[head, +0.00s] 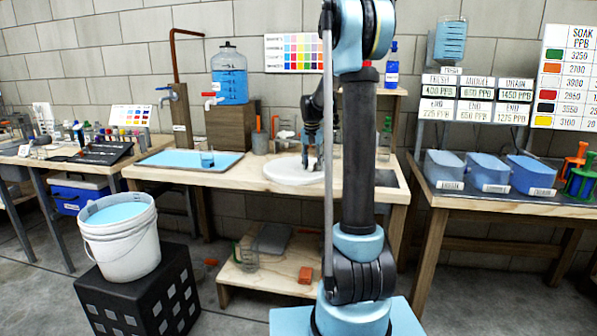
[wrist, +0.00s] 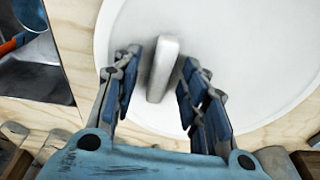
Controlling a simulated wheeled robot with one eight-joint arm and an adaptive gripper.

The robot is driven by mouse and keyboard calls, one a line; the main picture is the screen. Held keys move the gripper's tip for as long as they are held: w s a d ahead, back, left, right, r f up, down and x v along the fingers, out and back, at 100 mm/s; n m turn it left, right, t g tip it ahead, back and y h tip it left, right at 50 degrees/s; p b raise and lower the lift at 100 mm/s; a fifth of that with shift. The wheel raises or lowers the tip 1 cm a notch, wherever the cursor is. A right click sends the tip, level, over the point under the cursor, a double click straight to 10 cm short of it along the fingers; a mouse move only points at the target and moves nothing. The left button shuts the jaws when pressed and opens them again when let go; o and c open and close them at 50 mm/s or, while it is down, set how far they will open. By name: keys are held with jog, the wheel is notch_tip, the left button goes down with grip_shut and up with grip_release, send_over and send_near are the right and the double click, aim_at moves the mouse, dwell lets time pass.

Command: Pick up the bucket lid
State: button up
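The bucket lid (head: 290,172) is a white round disc lying flat on the wooden table in the head view, partly hidden behind my arm. In the wrist view the lid (wrist: 235,50) fills most of the picture, with a raised white bar handle (wrist: 163,68) at its middle. My gripper (wrist: 160,75) is open, with its blue finger pads on either side of the handle and a gap to each side. In the head view my gripper (head: 312,160) is over the lid. The white bucket (head: 122,245), filled with blue liquid, stands uncovered on a black crate at the left.
On the same table (head: 262,200) are a blue tray (head: 165,158) with a cup and a wooden block holding a blue water jug (head: 229,75). Small containers stand close behind the lid. A right-hand table holds several blue bins (head: 485,172). The black crate (head: 140,300) stands on the floor.

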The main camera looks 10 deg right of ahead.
grip_shut()
jog(key=shift+r, duration=0.15)
notch_tip(320, 180, up, 10)
dwell(0.6)
jog(key=shift+s, duration=0.1)
